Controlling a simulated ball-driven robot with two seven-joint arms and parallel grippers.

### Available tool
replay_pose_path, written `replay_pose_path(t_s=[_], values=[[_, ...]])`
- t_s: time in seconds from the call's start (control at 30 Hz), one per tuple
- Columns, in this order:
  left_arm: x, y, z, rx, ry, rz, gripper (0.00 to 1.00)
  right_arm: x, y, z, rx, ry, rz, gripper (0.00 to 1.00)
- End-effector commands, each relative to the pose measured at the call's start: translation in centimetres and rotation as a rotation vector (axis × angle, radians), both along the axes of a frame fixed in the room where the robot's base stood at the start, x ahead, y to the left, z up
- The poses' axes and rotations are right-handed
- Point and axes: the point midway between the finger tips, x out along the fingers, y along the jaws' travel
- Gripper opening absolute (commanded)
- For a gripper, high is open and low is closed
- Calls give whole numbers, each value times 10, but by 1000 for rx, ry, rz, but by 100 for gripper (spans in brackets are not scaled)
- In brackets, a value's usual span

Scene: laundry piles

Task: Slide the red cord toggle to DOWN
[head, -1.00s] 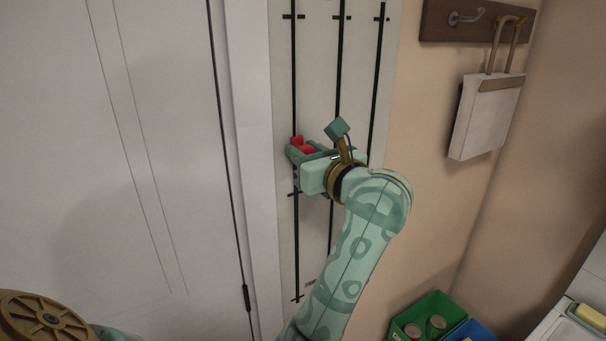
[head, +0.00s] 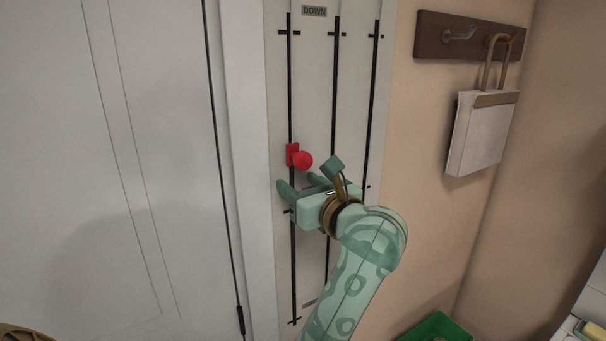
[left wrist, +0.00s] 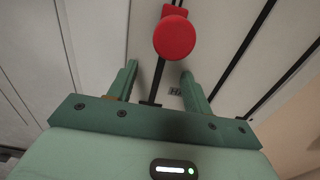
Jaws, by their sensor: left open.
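The red cord toggle (head: 301,158), a square block with a round knob, sits on the leftmost black cord (head: 291,95) of a pale panel, about midway along it. A grey DOWN label (head: 314,11) is at the panel's top. My left gripper (head: 296,186) is open and empty just below the toggle, apart from it. In the left wrist view, the red knob (left wrist: 175,37) shows beyond the tips of the open fingers (left wrist: 159,72), with the cord running between them. My right gripper is not in view.
Two more black cords (head: 334,90) run beside the first. A white door (head: 150,150) is at left. A wall rack (head: 470,35) with a hanging white bag (head: 482,132) is at right. A green bin (head: 437,328) stands low at right. A small label (head: 310,303) near the panel's bottom is unreadable.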

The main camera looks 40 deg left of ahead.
Motion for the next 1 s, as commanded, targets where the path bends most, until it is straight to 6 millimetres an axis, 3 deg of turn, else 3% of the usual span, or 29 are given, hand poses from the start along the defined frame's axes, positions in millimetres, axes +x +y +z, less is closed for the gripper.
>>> replay_pose_path(t_s=[0.03, 0.7, 1.0], values=[[1, 0, -20, 2, 5, 0, 50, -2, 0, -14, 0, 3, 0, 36], [1, 0, -182, 2, 6, 0, 50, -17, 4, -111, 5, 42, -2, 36], [1, -1, -240, 1, 3, 0, 50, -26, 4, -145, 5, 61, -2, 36]])
